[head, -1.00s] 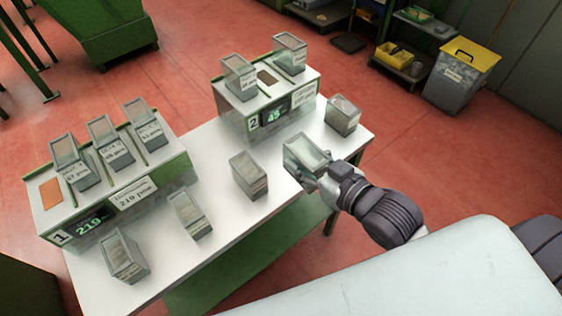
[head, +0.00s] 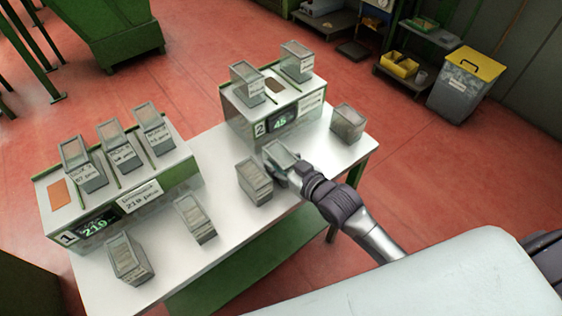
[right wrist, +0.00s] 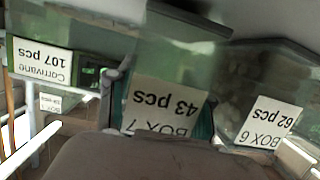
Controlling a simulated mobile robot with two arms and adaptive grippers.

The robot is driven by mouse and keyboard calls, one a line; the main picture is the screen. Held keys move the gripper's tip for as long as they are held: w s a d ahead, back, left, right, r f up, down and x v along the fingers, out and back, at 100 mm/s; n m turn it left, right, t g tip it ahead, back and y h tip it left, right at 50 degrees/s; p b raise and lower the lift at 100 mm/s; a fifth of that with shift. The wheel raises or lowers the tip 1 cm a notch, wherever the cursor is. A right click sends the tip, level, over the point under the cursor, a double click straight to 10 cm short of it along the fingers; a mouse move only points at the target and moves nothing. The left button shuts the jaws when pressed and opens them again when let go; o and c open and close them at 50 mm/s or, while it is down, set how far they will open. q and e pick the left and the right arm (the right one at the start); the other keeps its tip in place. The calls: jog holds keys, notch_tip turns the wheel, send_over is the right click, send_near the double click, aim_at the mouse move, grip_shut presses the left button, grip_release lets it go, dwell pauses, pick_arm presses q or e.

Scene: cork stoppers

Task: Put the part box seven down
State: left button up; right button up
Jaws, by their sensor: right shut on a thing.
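Box seven (head: 282,153) is a clear-topped grey box low over the white table, in front of station 2. My right gripper (head: 289,167) is shut on it from the near right side. I cannot tell whether its base touches the table. In the right wrist view, box seven (right wrist: 168,103) fills the middle, its label reading upside down "BOX 7, 43 pcs". Box six (head: 254,181) stands close to its left in the head view. It shows at the right in the right wrist view (right wrist: 268,122). My left gripper is not in view.
Station 1 (head: 178,181) holds several boxes and shows 219. Station 2 (head: 302,117) holds two boxes and shows 45. One box (head: 348,124) stands at the table's right end; two more (head: 195,219) (head: 128,258) stand on the near left. The white table (head: 225,190) has bare strips between them.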

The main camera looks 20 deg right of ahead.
jog(key=shift+f, duration=0.25)
jog(key=shift+f, duration=0.15)
jog(key=o, duration=1.2)
jog(key=v, duration=1.2)
jog(key=shift+b, duration=0.3)
